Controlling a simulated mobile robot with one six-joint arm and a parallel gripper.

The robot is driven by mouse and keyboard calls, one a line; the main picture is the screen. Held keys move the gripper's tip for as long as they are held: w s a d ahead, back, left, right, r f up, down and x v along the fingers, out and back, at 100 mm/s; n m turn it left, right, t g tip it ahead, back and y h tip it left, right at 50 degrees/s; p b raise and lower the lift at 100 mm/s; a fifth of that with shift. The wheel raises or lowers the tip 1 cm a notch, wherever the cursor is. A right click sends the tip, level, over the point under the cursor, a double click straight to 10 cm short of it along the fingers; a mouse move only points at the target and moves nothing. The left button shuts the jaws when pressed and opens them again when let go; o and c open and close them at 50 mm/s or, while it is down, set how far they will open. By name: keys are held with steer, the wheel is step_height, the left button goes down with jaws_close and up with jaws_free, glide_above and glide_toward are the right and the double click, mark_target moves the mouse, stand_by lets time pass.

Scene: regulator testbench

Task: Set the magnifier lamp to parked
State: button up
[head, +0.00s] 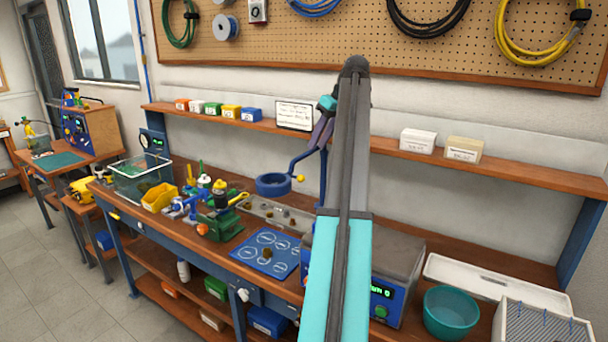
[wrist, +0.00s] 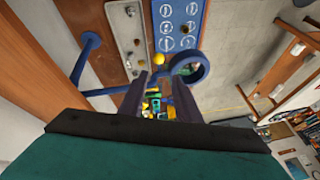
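A small yellow knob (head: 300,178) sits beside the ring. The ring (wrist: 188,70) and the yellow knob (wrist: 159,58) also show in the wrist view, the knob just past my fingertips. My gripper (head: 318,138) is above the lamp's arm, partly hidden by my own arm. In the wrist view, my gripper (wrist: 154,78) shows two dark fingers apart with nothing held between them. I cannot tell whether it touches the lamp.
A blue mat with white circles (head: 265,254) and a grey parts tray (head: 270,215) lie below the lamp. A wooden shelf (head: 380,150) crosses behind. A teal bowl (head: 451,311) is at right.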

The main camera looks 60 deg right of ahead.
steer(key=shift+f, duration=0.1)
steer(key=p+x, duration=0.3)
steer(key=x, duration=1)
steer(key=shift+d+f+p, duration=0.1)
steer(key=shift+f+p, duration=0.2)
steer(key=shift+p, duration=0.1)
